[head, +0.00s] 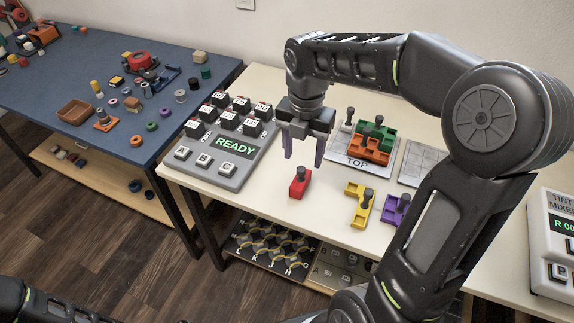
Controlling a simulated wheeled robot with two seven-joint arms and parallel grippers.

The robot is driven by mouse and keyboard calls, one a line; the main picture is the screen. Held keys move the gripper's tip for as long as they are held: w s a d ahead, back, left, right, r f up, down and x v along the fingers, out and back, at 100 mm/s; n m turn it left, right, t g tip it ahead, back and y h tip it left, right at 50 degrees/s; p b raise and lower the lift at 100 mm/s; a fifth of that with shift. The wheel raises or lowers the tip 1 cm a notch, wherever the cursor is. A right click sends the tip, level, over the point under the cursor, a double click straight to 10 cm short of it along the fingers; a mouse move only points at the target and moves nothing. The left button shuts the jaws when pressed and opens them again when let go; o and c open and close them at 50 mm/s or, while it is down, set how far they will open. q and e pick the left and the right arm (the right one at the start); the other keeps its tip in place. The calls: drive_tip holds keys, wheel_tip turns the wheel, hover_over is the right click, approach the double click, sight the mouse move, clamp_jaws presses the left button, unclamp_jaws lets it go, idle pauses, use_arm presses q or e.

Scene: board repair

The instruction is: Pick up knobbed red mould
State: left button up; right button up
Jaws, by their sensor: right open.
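The knobbed red mould (299,187) is a small red block with a dark knob on top. It stands on the cream table (255,215), right of the keypad panel. My right gripper (303,160) points down above and just behind the mould, with its two fingers apart and nothing between them. In this one view the fingertips look close to the knob, but I cannot tell the exact gap in height. My left gripper is not in view; only part of a dark arm shows at the bottom left.
A yellow mould (358,205) and a purple mould (396,209) stand to the right. Green and orange moulds (370,148) sit on the TOP board (357,167). The READY panel (222,150) is at left. A blue table (60,95) holds scattered parts.

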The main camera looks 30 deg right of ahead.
sight(302, 168)
drive_tip(key=shift+w, duration=0.3)
drive_tip(key=shift+s+r, duration=0.1)
drive_tip(key=shift+s, duration=0.15)
drive_tip(key=shift+w+f, duration=0.1)
drive_tip(key=shift+f, duration=1.25)
drive_tip(key=shift+w+d+f, duration=0.1)
drive_tip(key=shift+f, duration=2.55)
drive_tip(key=shift+c, duration=0.5)
clamp_jaws()
